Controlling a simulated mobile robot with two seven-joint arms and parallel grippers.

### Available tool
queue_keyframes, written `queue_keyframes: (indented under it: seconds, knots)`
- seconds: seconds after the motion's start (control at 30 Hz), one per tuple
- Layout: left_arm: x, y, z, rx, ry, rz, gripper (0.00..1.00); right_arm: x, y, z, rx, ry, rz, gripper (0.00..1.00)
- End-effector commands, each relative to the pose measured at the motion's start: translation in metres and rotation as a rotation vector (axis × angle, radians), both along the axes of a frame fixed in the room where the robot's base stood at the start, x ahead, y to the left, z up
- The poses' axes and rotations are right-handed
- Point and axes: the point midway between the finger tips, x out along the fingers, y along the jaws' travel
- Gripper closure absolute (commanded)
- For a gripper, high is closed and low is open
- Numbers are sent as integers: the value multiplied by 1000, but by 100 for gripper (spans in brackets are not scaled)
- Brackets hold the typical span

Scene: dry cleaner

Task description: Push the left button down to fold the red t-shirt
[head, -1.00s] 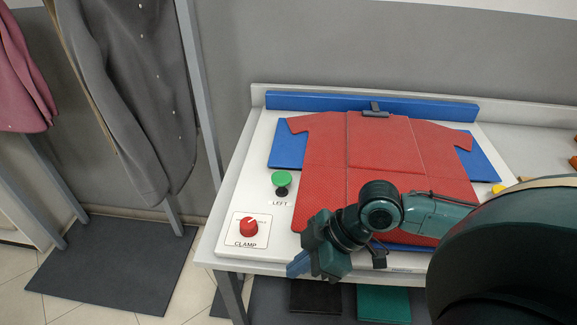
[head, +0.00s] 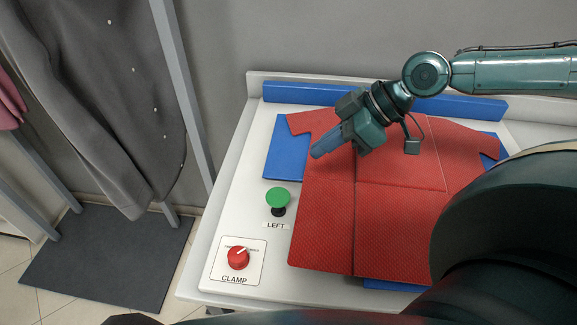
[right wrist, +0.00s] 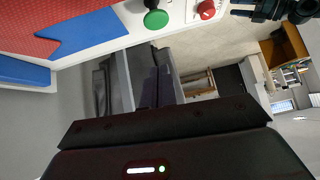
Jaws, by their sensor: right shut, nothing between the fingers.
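The green LEFT button (head: 277,198) stands raised on a short black stem at the left of the white table top. It also shows at the top of the right wrist view (right wrist: 156,19). The red t-shirt (head: 325,225) lies spread flat over blue boards (head: 284,150). My right gripper (head: 322,149) is shut and empty over the shirt's upper left part, up and to the right of the button and apart from it. A dark jointed part at the right wrist view's top right looks like my left gripper (right wrist: 262,12); its jaws are unclear.
A red CLAMP knob (head: 238,258) on a white plate sits in front of the button. A blue bar (head: 460,106) runs along the table's back. Dark clothes (head: 95,80) hang to the left, above a dark floor mat (head: 105,255). The table top around the button is clear.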

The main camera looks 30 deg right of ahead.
Motion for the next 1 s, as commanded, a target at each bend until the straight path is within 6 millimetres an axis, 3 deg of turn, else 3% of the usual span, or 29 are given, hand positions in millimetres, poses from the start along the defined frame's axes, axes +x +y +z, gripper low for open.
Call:
queue_keyframes:
  seconds: [0.53,0.83,1.0]
  knots:
    - [-9,2,-7,8,19,-5,42,1,3,-3,4,-2,6,100]
    - [-7,2,-12,8,8,-12,42,10,16,-19,7,-3,4,100]
    - [-3,0,-2,5,-9,-20,42,16,24,-28,8,-5,0,100]
